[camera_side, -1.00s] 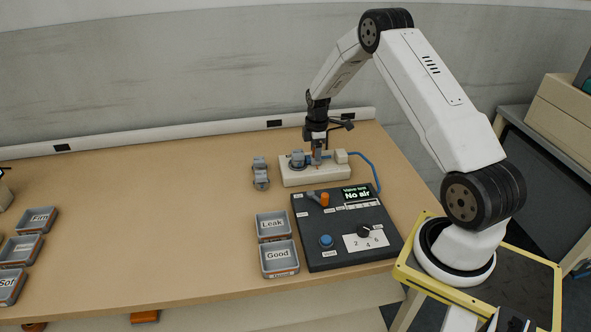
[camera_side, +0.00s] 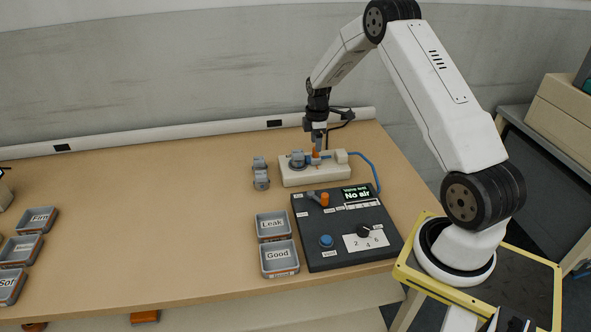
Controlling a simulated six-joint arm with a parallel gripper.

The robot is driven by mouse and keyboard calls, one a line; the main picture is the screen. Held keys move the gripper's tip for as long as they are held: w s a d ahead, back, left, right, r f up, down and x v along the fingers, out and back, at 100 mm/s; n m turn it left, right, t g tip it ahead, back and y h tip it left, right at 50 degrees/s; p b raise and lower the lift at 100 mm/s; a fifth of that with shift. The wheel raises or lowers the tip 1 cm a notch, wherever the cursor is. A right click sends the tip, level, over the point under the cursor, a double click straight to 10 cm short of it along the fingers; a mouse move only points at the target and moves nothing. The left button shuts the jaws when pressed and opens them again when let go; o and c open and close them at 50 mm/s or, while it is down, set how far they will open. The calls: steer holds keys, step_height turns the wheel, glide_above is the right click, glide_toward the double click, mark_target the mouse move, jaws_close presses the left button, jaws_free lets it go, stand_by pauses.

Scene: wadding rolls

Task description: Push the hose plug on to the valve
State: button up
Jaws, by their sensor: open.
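My gripper (camera_side: 317,147) points down over the cream fixture block (camera_side: 290,181) near the back of the bench. It is open. A blue hose (camera_side: 366,167) runs from the block's right end. A grey valve (camera_side: 298,159) sits in a round seat on the block, just left of the gripper. Whether the plug meets the valve is too small to tell.
A dark control panel (camera_side: 328,257) in front has a display reading "No air" (camera_side: 358,195). Trays marked Leak (camera_side: 258,236) and Good (camera_side: 264,271) stand left of it. Another grey valve (camera_side: 260,172) stands left of the block. The bench's middle left is clear.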

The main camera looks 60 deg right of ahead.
steer(key=shift+r, duration=1.8)
steer(key=shift+a, duration=0.15)
steer(key=shift+a+r, duration=0.15)
steer(key=shift+a, duration=0.1)
steer(key=s+a+r+m+t, duration=0.1)
steer(key=s+a+r+m, duration=0.15)
steer(key=a, duration=0.65)
steer(key=s+a+r+m, duration=0.2)
steer(key=a+r, duration=0.1)
steer(key=a, duration=0.5)
steer(key=s+a+r+m+t, duration=0.1)
steer(key=s+a+m, duration=0.3)
steer(key=s+a, duration=0.6)
steer(key=shift+s+a+t, duration=0.3)
steer(key=shift+s, duration=0.45)
steer(key=shift+m, duration=0.25)
stand_by(2.1)
